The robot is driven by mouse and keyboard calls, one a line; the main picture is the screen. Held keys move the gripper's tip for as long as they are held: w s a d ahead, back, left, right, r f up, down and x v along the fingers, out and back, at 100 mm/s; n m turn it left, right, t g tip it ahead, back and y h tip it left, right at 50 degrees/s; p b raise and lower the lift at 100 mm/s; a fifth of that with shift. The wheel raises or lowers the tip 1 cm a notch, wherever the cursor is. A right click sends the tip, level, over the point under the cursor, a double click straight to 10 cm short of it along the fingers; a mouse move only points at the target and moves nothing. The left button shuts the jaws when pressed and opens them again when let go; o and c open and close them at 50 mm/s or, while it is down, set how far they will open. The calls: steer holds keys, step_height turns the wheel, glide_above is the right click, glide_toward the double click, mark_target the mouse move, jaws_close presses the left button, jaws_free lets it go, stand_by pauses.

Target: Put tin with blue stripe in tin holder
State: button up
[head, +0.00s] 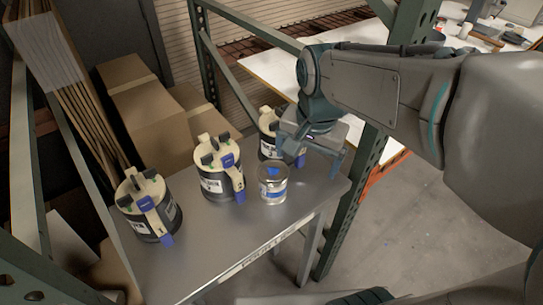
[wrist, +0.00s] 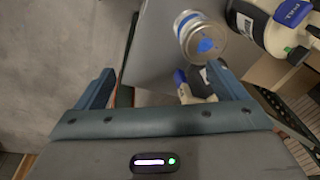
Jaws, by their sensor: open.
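The tin with the blue stripe (head: 273,192) stands upright on the grey metal shelf, near its right end. It is a small silver tin with a blue patch on its lid. It also shows in the wrist view (wrist: 203,40), beyond my right-hand finger. My gripper (head: 312,157) is open and empty, above and to the right of the tin, apart from it. In the wrist view my gripper (wrist: 160,80) has its fingers wide apart with nothing between them. I cannot pick out a tin holder for certain in either view.
Three black-and-cream canisters (head: 220,180) with blue handles stand on the shelf (head: 255,232), one close left of the tin and one behind it. A green rack post (head: 355,190) rises right of the shelf. Cardboard boxes (head: 150,118) lie behind. A white table (head: 270,75) stands farther back.

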mark_target(270, 173)
steer(key=w+a+m, duration=0.1)
steer(key=a, duration=0.1)
steer(key=w+a+f+m+g, duration=0.1)
steer(key=w+a+m, duration=0.3)
steer(key=a, duration=0.1)
steer(key=shift+f+g, duration=0.25)
steer(key=shift+g, duration=0.05)
step_height(270, 173, down, 8)
steer(key=shift+w+r, duration=0.1)
steer(key=shift+r, duration=0.05)
steer(key=shift+w+d+f+p, duration=0.15)
steer(key=shift+f, duration=1.2)
steer(key=shift+w+d+f+p, duration=0.15)
steer(key=shift+f, duration=1.15)
steer(key=shift+c, duration=0.3)
jaws_close()
